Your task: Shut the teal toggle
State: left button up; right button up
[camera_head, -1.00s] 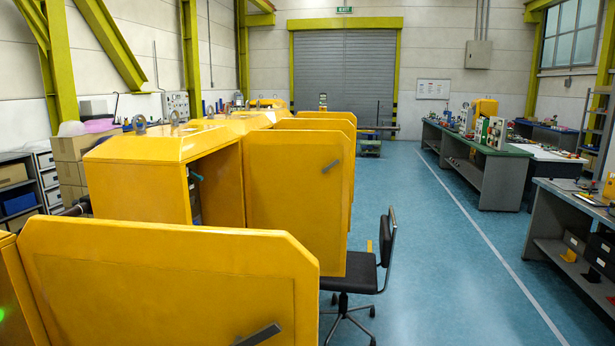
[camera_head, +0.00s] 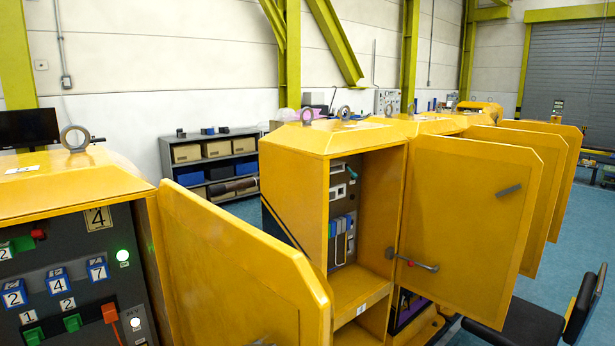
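At the lower left, an open yellow cabinet shows a dark panel (camera_head: 112,268) with several small levers. One green-teal lever (camera_head: 72,322) sits below a tag marked 2. Another green lever (camera_head: 33,335) is near the bottom edge, partly cut off. A third green piece (camera_head: 22,243) is higher up at the left. Neither of my grippers is in view.
This cabinet's open yellow door (camera_head: 235,265) juts out to the right. Beyond it stands a second open cabinet (camera_head: 295,195) with its door (camera_head: 470,210) swung wide. A black chair (camera_head: 525,322) stands at the lower right. Blue floor (camera_head: 575,240) is clear at the right.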

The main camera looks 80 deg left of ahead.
aim_at(354, 175)
jog(key=i+j+u, duration=0.2)
jog(key=i+u, duration=0.65)
jog(key=i+l+u, duration=0.1)
jog(key=i+u, duration=0.85)
jog(key=i+l+u, duration=0.1)
jog(key=i+u, duration=0.4)
jog(key=i+l+u, duration=0.3)
jog(key=u, duration=0.15)
jog(key=i, duration=0.1)
